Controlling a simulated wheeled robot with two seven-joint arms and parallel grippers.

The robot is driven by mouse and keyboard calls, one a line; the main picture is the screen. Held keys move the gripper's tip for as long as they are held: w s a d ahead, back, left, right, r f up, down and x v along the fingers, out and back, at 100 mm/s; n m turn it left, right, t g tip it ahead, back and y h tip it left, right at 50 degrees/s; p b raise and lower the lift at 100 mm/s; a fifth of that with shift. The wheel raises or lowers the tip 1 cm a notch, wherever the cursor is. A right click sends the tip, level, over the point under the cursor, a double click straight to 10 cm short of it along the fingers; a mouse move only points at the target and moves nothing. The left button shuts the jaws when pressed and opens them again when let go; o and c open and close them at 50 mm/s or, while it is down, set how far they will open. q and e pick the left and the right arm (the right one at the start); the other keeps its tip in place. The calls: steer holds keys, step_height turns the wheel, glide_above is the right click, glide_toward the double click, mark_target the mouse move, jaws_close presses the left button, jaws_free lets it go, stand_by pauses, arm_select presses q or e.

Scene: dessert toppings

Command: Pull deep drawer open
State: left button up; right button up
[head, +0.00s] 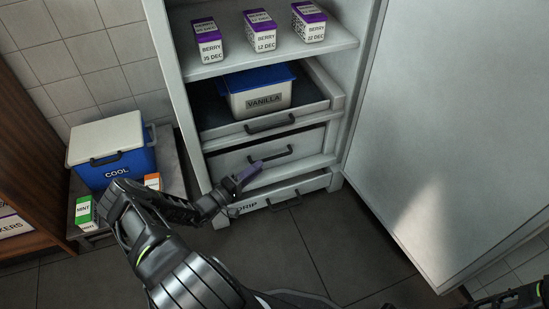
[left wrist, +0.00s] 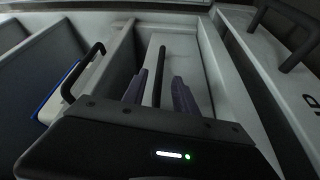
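The deep drawer (head: 228,161) is the middle, pale front with a dark bar handle (head: 284,153), below the opened upper drawer (head: 325,104). It looks shut. My left gripper (head: 250,172) is at the handle's left part, with purple-grey fingers. In the left wrist view, the fingers of my left gripper (left wrist: 158,92) are apart, and the dark handle bar (left wrist: 160,65) shows between them. I cannot tell whether either finger touches it. My right gripper is not in view; only a bit of my right arm shows at the lower right.
A vanilla tub (head: 262,98) with a blue lid sits in the upper drawer. The drip drawer (head: 298,194) is below. The open door (head: 450,120) stands at the right. A blue cooler (head: 112,160) and a mint carton (head: 84,213) are at the left. The floor in front is clear.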

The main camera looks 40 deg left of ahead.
mark_target(272, 157)
arm_select(q)
steer(key=shift+w, duration=0.1)
steer(key=b+x, duration=0.2)
steer(key=x, duration=0.4)
steer(key=shift+w+d+f, duration=0.1)
steer(key=shift+w, duration=0.1)
steer(key=shift+w+d, duration=0.15)
steer(key=shift+w, duration=0.45)
jaws_close()
stand_by(0.8)
